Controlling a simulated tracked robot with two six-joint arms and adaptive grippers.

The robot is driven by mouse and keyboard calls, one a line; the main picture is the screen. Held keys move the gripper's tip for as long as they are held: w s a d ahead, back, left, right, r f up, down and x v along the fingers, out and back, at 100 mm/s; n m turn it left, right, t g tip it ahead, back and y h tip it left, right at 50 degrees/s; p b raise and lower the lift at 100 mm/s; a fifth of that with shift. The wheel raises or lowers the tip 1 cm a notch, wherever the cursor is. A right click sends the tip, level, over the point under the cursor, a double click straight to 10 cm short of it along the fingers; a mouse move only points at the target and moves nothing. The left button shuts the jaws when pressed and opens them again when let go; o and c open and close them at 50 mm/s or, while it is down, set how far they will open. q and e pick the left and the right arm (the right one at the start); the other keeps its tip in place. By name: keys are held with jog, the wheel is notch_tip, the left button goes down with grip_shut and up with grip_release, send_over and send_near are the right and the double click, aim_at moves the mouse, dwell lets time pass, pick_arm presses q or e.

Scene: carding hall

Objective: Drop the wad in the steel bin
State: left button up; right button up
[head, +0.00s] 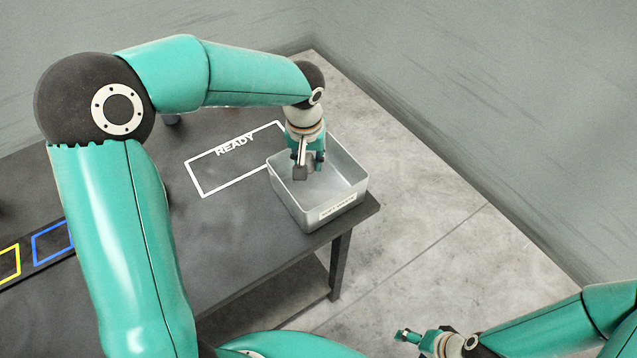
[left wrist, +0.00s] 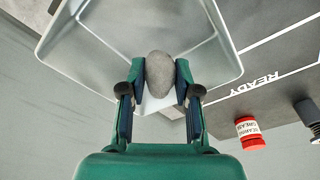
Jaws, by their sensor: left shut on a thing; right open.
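A steel bin (head: 288,201), open at the top and with a label on its front wall, stands at the table's right corner. My left gripper (head: 308,172) points down over the bin's opening in the head view. In the left wrist view my left gripper (left wrist: 160,92) is shut on a grey, rounded wad (left wrist: 160,70), with the bin (left wrist: 85,45) behind it. My right gripper (head: 402,337) is open and empty at the lower right, away from the table.
The dark table (head: 235,230) has a white READY outline (head: 205,193), empty, left of the bin. Blue (head: 52,240) and yellow (head: 10,262) outlines lie at far left. A red labelled jar (left wrist: 250,133) stands near a dark metal object (left wrist: 308,112) in the left wrist view.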

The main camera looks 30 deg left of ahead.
pick_arm(q)
jog(key=o, duration=0.8)
jog(key=shift+w, duration=0.1)
jog(key=shift+c, duration=0.2)
notch_tip(320, 180, up, 12)
jog(key=s, duration=0.1)
jog(key=shift+s+d, duration=0.35)
jog(key=shift+f, duration=0.15)
